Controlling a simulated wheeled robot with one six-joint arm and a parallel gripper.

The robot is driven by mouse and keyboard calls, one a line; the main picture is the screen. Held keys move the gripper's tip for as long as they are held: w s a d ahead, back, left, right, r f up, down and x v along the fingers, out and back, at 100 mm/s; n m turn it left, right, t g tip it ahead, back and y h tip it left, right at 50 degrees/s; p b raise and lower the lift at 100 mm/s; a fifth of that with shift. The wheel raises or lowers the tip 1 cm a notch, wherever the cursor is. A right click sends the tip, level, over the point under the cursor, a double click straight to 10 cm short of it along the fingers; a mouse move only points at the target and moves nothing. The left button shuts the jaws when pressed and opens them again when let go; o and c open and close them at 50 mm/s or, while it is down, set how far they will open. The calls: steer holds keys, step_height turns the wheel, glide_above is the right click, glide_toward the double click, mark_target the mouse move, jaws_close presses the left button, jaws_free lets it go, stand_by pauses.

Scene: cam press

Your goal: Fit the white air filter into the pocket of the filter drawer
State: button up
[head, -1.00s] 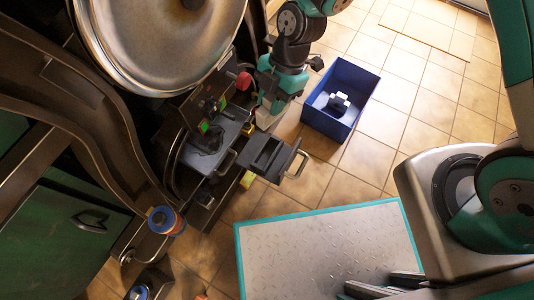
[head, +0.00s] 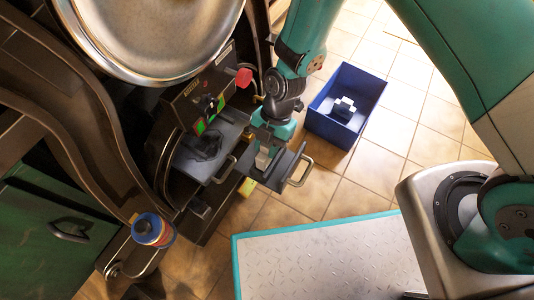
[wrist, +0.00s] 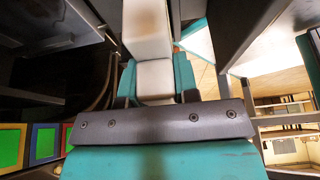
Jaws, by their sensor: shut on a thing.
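The white air filter (wrist: 148,28) is a pale block between the two teal fingers of my gripper (wrist: 155,82) in the wrist view. In the head view my gripper (head: 266,143) is over the inner part of the grey filter drawer (head: 283,174), with the pale filter (head: 263,158) showing below it. The drawer is pulled out and has a looped handle at its outer end. My gripper and the filter hide most of the pocket. I cannot tell whether the filter is inside the pocket or just above it.
A blue bin (head: 319,122) with a dark and white object inside stands on the tiled floor to the right. Another grey drawer (head: 196,166) is out just left of the filter drawer. A red knob (head: 243,77) is behind my gripper. A teal-edged metal plate (head: 330,262) is in front.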

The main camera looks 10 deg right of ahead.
mark_target(267, 153)
steer(key=shift+f+b, duration=0.75)
steer(key=shift+f, duration=1.15)
steer(key=shift+f, duration=0.15)
steer(key=o, duration=0.9)
steer(key=shift+o, duration=0.2)
steer(key=p+v, duration=0.5)
steer(key=v, duration=0.7)
steer(key=shift+w+r+p, duration=0.1)
steer(key=shift+r+p, duration=0.15)
steer(key=shift+p, duration=0.1)
